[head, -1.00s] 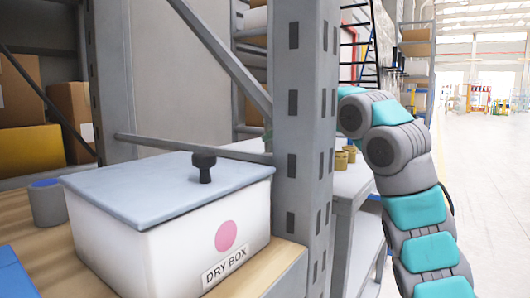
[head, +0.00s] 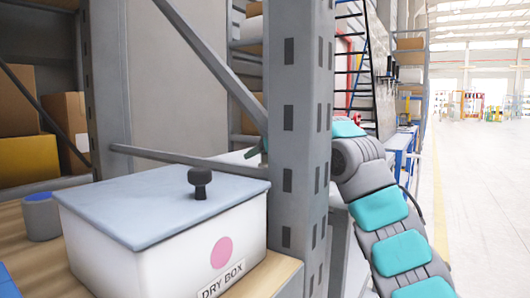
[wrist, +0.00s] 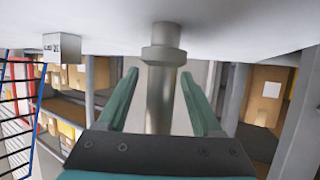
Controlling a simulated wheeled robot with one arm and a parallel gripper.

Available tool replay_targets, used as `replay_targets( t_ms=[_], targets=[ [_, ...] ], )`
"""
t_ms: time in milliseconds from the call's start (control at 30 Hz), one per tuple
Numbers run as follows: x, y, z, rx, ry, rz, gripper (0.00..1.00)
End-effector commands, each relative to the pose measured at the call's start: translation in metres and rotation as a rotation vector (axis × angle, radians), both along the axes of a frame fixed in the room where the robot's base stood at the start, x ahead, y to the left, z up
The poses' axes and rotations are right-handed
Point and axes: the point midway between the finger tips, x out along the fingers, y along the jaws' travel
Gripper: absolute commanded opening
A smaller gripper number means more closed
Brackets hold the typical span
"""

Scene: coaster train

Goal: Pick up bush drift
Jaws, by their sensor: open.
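A grey metal stepped cylinder, which looks like the bush drift (wrist: 161,92), shows in the wrist view with a wider collar near a pale surface (wrist: 235,25). That view appears upside down, so the cylinder seems to stand upright on the surface. My gripper (wrist: 160,74) is open, with one teal finger on each side of the cylinder and visible gaps between. The cylinder's other end is hidden behind the gripper body. In the head view my gripper is mostly hidden behind the rack post; the drift cannot be made out there.
A white dry box (head: 160,240) with a grey lid and black knob sits on a wooden shelf at left. A grey rack post (head: 300,130) stands between it and my arm. A grey cup (head: 42,216) stands beside the box. Open floor (head: 485,200) lies at right.

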Motion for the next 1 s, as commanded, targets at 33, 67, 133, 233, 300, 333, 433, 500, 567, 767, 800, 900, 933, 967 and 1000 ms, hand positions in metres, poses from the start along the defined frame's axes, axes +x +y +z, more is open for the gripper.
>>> replay_targets(
  t_ms=[33,67,133,233,300,333,433,500,567,767,800,900,933,967,1000],
  targets=[
    [0.0011,0.0004,-0.0005,0.001,0.000,0.000,0.67],
    [0.0014,0.0004,-0.0006,0.001,0.000,0.000,0.67],
    [0.0012,0.0005,-0.0008,0.000,0.000,0.000,0.67],
    [0.0011,0.0004,-0.0008,0.000,0.000,0.000,0.66],
    [0.0010,0.0004,-0.0008,0.000,0.000,0.000,0.58],
    [0.0010,0.0004,-0.0008,0.000,0.000,0.000,0.55],
    [0.0010,0.0004,-0.0009,0.000,0.000,0.000,0.43],
    [0.0010,0.0003,-0.0009,0.000,0.000,0.000,0.35],
    [0.0009,0.0004,-0.0008,0.000,0.000,0.000,0.29],
    [0.0009,0.0003,-0.0008,0.000,0.000,0.000,0.06],
    [0.0009,0.0003,-0.0008,0.000,0.000,0.000,0.02],
    [0.0009,0.0003,-0.0009,0.000,0.000,0.000,0.00],
    [0.0009,0.0003,-0.0008,0.000,0.000,0.000,0.00],
    [0.0009,0.0003,-0.0008,0.000,0.000,0.000,0.00],
    [0.0009,0.0003,-0.0008,0.000,0.000,0.000,0.00]
  ],
)
